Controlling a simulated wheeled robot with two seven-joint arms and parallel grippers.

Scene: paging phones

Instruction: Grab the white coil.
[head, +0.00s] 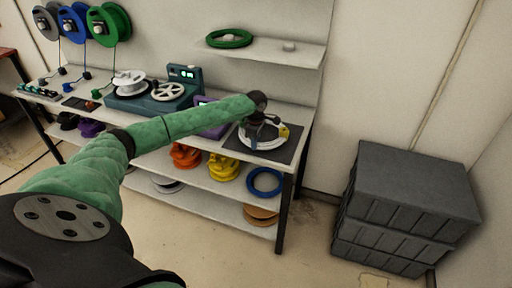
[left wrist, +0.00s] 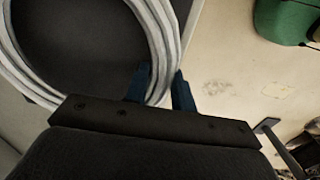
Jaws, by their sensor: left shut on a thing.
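My left gripper (head: 264,136) is over the coil's right part in the head view. In the left wrist view my left gripper (left wrist: 158,92) is shut on the coil. Part of the coil is hidden behind the gripper. My right gripper is not in view.
A green coil (head: 229,38) sits on the upper shelf. Orange (head: 185,155) and yellow (head: 223,166) coils and a blue ring (head: 265,181) are on the lower shelf. A tape machine (head: 150,101) stands left on the bench. Grey crates (head: 405,205) stand on the floor at right.

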